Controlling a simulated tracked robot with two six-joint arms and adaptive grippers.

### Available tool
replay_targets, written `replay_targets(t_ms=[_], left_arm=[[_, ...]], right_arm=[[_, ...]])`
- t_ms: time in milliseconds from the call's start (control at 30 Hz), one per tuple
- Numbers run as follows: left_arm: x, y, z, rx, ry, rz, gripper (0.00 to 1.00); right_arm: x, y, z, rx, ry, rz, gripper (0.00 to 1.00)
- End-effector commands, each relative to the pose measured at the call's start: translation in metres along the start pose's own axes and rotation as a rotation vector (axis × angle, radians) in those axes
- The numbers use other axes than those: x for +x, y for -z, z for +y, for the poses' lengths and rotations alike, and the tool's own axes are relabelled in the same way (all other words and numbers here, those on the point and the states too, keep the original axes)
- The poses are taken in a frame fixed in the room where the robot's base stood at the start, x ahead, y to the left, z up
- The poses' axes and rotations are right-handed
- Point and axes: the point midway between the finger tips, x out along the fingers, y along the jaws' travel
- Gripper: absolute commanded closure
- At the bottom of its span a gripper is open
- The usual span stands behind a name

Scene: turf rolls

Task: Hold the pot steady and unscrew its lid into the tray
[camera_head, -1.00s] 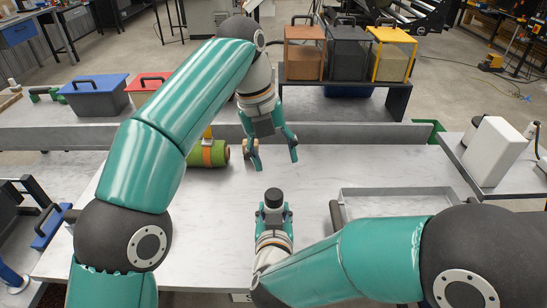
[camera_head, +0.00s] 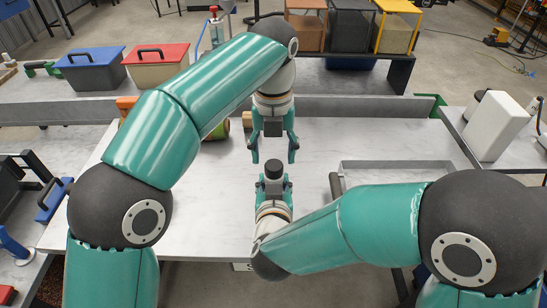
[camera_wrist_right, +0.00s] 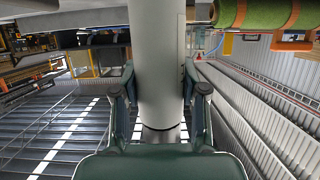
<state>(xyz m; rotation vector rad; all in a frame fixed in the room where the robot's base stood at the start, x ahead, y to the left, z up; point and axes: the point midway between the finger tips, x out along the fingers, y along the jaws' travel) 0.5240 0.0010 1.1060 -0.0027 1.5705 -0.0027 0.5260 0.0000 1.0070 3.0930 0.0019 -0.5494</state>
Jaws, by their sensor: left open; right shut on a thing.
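The pot (camera_wrist_right: 160,70) shows as a pale grey cylinder between the fingers of my right gripper (camera_wrist_right: 160,100) in the wrist view. In the head view, its dark round lid (camera_head: 273,166) tops the pot, above my right gripper (camera_head: 273,185), which is shut on the pot. My left gripper (camera_head: 273,156) is open, fingers pointing down on either side in the picture, just beyond the lid; I cannot tell the exact gap. The shallow grey metal tray (camera_head: 400,163) lies on the table to the right, partly hidden by my right arm.
A green turf roll (camera_head: 217,131) with an orange band lies behind my left arm; a turf roll also shows in the right wrist view (camera_wrist_right: 265,13). A dark handle (camera_head: 336,186) stands by the tray's left side. The white table (camera_head: 330,145) is clear around the grippers.

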Motion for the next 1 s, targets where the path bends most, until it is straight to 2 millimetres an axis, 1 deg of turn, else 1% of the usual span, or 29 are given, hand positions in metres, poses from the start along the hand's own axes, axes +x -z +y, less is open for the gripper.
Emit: replay_targets(t_ms=[33, 100, 200, 533, 567, 600, 867, 900, 1000], left_arm=[[0.007, 0.0, 0.001, 0.0, -0.002, 0.003, 0.39], [0.013, 0.0, 0.0, 0.0, -0.001, 0.002, 0.39], [0.018, 0.0, 0.0, 0.0, 0.0, 0.001, 0.39], [0.021, 0.0, 0.0, 0.0, 0.001, 0.0, 0.39], [0.021, 0.0, 0.0, 0.0, 0.001, 0.0, 0.42], [0.021, 0.0, 0.0, 0.0, 0.001, 0.0, 0.49], [0.021, 0.0, 0.0, 0.0, 0.0, 0.0, 0.92], [0.021, 0.0, 0.0, 0.0, 0.0, 0.0, 0.99], [0.021, 0.0, 0.0, -0.007, 0.0, 0.0, 1.0]], right_arm=[[0.0, 0.001, 0.0, 0.0, 0.0, 0.001, 1.0], [0.0, 0.001, 0.0, 0.0, 0.0, 0.001, 1.0], [0.0, 0.001, 0.0, 0.0, 0.0, 0.001, 1.0], [0.0, 0.001, 0.0, 0.0, 0.0, 0.001, 1.0], [0.0, 0.001, 0.0, 0.0, 0.0, 0.001, 1.0], [0.0, 0.001, 0.0, 0.0, 0.0, 0.001, 1.0], [0.0, 0.001, 0.0, 0.001, 0.0, 0.001, 1.0], [0.0, 0.001, 0.0, 0.001, 0.0, 0.001, 1.0], [0.0, 0.001, 0.0, 0.001, -0.001, 0.001, 1.0]])
